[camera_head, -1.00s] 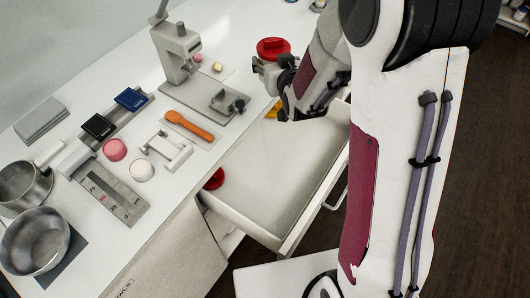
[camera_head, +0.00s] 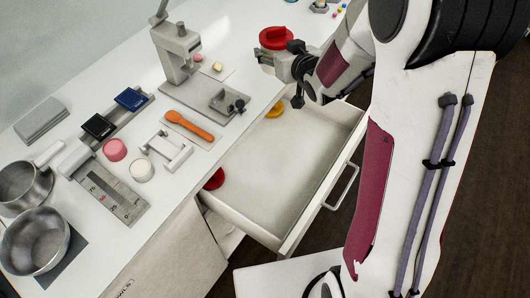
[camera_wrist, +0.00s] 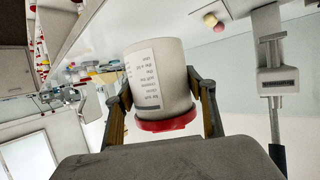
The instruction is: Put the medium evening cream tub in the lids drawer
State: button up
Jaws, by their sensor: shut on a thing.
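A tub with a pale body, a printed label and a red lid (camera_wrist: 160,121) is between the fingers of my gripper (camera_wrist: 163,103), which is shut on it. In the head view its red lid (camera_head: 278,37) shows above my gripper (camera_head: 277,60), at the back edge of the worktop near the drawer. The label text is too small to read for sure. The lids drawer (camera_head: 322,187) is pulled open below and in front of my gripper. A red lid (camera_head: 214,180) lies at its left end and a yellow lid (camera_head: 275,111) at its far end.
The drawer's middle is bare.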

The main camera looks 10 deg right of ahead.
jog(key=shift+w+a+r+n+y, duration=0.15)
jog(key=shift+w+n+y, duration=0.1)
jog(key=shift+n+y, duration=0.4)
jog(key=shift+a+f+n+g+y, duration=0.2)
jog(key=shift+n+g+y, duration=0.1)
jog(key=shift+n+y, duration=0.3)
jog(key=shift+f+y, duration=0.1)
jog(key=shift+y, duration=0.25)
jog(key=shift+s+f+n+g+y, duration=0.3)
jog(key=shift+f+n+g+y, duration=0.2)
jog(key=shift+n+y, duration=0.4)
jog(key=shift+s+d+f+n+g+y, duration=0.2)
jog(key=shift+s+f+n+g+y, duration=0.7)
jog(key=shift+n, duration=0.25)
jog(key=s+d+f+n+g+y, duration=0.4)
jog(key=s+f+n+g, duration=0.2)
jog(key=s+f, duration=0.25)
jog(key=s+a+f+n+g, duration=0.1)
jog(key=s+a+f+g, duration=0.1)
jog(key=s+a, duration=0.3)
jog(key=s+a+f+n+g, duration=0.1)
jog(key=s+a+f, duration=0.3)
jog(key=a, duration=0.6)
jog(key=shift+s+f+n+g, duration=0.2)
jog(key=shift+s+n+g, duration=0.2)
jog(key=shift+s+n, duration=0.35)
